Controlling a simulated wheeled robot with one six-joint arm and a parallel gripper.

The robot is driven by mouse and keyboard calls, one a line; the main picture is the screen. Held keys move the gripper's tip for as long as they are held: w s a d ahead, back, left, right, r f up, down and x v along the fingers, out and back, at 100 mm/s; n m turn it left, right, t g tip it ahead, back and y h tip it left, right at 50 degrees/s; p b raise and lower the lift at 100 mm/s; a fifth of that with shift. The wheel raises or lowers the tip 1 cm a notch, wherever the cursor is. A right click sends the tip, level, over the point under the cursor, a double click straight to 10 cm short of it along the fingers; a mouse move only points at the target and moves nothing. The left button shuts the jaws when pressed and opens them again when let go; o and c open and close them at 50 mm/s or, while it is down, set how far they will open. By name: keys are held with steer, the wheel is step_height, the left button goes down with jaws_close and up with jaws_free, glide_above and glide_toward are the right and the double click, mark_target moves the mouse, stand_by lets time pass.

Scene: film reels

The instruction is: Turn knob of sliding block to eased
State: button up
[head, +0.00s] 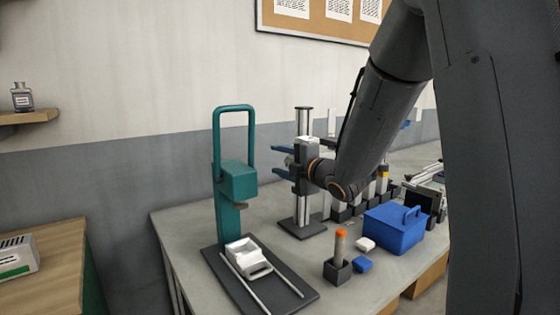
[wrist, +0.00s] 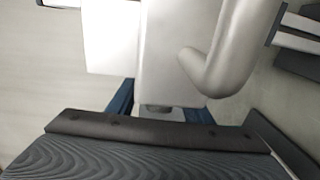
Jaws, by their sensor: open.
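A silver upright post (head: 304,122) stands on a dark base plate (head: 302,228) on the bench. A block with a pale top (head: 307,142) sits around its upper half, partly hidden by my arm. My gripper (head: 281,162) is at that block's height, its two blue fingers open and pointing left. A small grey part shows between the fingers, but I cannot tell whether it is the knob. In the wrist view the open fingers of my gripper (wrist: 160,108) lie on either side of a pale grey body (wrist: 165,60). A curved silver bar (wrist: 225,55) is at its right. Contact is unclear.
A teal press (head: 238,180) with a looped handle stands left of the post, with a white tray (head: 247,258) at its foot. A blue box (head: 393,230) and an orange-topped cylinder (head: 340,245) are at front right. Several small holders stand behind my arm.

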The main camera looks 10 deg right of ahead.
steer(key=c, duration=1.1)
steer(key=shift+o, duration=0.2)
steer(key=shift+s+g+h+p, duration=0.1)
steer(key=shift+g+h+p, duration=0.3)
steer(key=shift+p, duration=0.65)
steer(key=g+p, duration=0.1)
steer(key=p, duration=0.3)
steer(key=shift+s+f+g+h, duration=0.1)
steer(key=shift+f+g+h, duration=0.2)
steer(key=shift+g, duration=0.1)
steer(key=g+p, duration=0.1)
steer(key=p, duration=0.2)
steer(key=g+p, duration=0.1)
steer(key=p, duration=0.2)
steer(key=shift+s+d+f+h, duration=0.1)
steer(key=shift+d+f+h, duration=0.05)
steer(key=shift+f+h, duration=0.25)
steer(key=shift+f+g+p, duration=0.2)
steer(key=shift+g+p, duration=0.2)
steer(key=shift+p, duration=0.4)
steer(key=shift+f, duration=0.1)
